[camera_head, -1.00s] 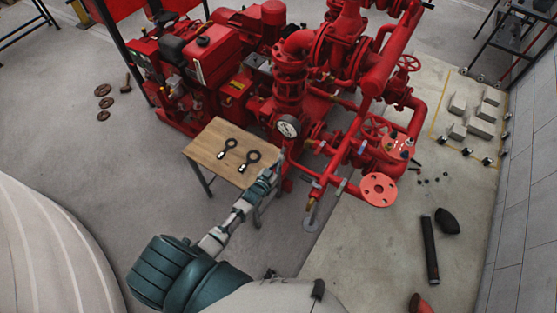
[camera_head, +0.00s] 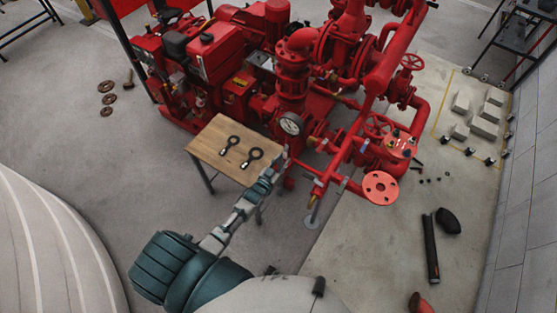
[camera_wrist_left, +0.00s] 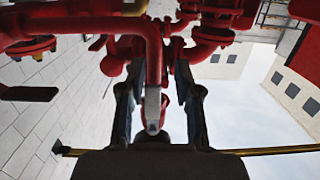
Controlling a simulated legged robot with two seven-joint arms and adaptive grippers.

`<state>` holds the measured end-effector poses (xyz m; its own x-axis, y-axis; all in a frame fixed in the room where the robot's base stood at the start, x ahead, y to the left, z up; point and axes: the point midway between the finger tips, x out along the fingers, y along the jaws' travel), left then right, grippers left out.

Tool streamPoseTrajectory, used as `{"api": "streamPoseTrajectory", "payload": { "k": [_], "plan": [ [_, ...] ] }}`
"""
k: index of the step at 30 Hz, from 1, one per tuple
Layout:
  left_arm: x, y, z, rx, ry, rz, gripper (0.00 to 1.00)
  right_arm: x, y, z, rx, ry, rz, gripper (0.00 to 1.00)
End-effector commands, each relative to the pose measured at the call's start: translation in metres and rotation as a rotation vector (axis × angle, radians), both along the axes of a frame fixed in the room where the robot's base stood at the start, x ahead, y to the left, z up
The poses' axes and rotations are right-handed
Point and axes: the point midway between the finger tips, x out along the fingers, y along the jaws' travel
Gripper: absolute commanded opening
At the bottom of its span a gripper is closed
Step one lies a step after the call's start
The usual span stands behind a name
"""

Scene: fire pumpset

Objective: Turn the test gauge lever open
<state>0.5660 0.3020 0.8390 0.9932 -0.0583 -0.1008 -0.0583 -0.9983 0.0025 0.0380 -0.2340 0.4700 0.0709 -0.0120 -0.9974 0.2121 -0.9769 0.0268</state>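The round white-faced gauge (camera_head: 291,123) sits on the red pumpset in the head view. My left gripper (camera_head: 281,161) is just below it, close to the red pipes and beside the wooden table. In the left wrist view, my left gripper (camera_wrist_left: 157,92) is open, with one dark finger on each side. A grey lever-like part (camera_wrist_left: 152,106) with a red lower end lies between the fingers, with visible gaps to both. I cannot tell for sure that it is the test gauge lever. In the head view the lever is too small to make out. My right gripper is not seen.
The wooden table (camera_head: 215,157) with two black ring-handled tools (camera_head: 243,151) stands left of my gripper. Red pipes and a round flange (camera_head: 380,188) are to the right. A dark cylinder (camera_head: 430,248) lies on the floor at right. The floor at left is largely clear.

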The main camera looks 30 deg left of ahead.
Motion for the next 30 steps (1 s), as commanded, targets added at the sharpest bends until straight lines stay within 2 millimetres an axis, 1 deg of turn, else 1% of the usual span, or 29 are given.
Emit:
{"api": "streamPoseTrajectory", "payload": {
  "k": [1,5,12,19,23,30],
  "plan": [
    [0.004,-0.003,0.017,-0.006,-0.041,-0.005,0.45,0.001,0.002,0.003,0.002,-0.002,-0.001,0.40],
    [-0.004,-0.003,0.013,-0.005,-0.031,-0.006,0.45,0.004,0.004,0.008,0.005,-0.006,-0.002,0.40],
    [-0.018,0.004,0.006,-0.010,-0.020,-0.008,0.45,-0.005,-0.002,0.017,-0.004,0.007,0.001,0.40],
    [-0.038,0.007,0.004,-0.013,-0.018,-0.009,0.45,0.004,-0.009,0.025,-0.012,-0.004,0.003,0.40],
    [-0.048,0.006,0.004,-0.010,-0.016,-0.009,0.45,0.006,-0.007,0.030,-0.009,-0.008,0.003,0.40],
    [-0.066,0.003,0.005,-0.007,-0.017,-0.009,0.45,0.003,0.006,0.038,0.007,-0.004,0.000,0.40]
  ]
}}
